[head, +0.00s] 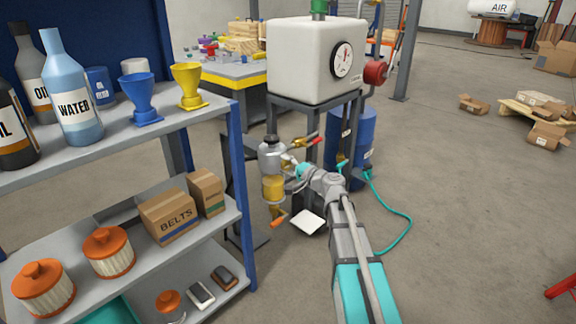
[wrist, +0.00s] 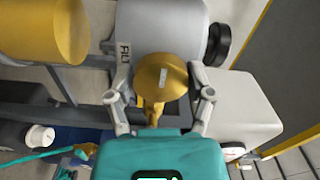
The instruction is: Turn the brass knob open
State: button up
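The round brass knob (wrist: 160,77) sits on the side of the grey filter body (wrist: 165,28), which carries a partly hidden label reading "FILT". My gripper (wrist: 160,80) is open, with one finger to the left and one to the right of the knob. The fingertips are close to its rim; whether they touch it I cannot tell. In the head view, my gripper (head: 290,163) is at the grey filter body (head: 270,157), above its yellow bowl (head: 273,188).
The white tank (head: 303,60) stands on a dark frame behind. A shelf (head: 225,215) with bottles and boxes stands left. A teal hose (head: 405,215) lies on the floor at right.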

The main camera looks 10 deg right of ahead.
jog(key=shift+o, duration=1.3)
jog(key=shift+s, duration=0.1)
jog(key=v, duration=1.2)
jog(key=shift+a, duration=0.2)
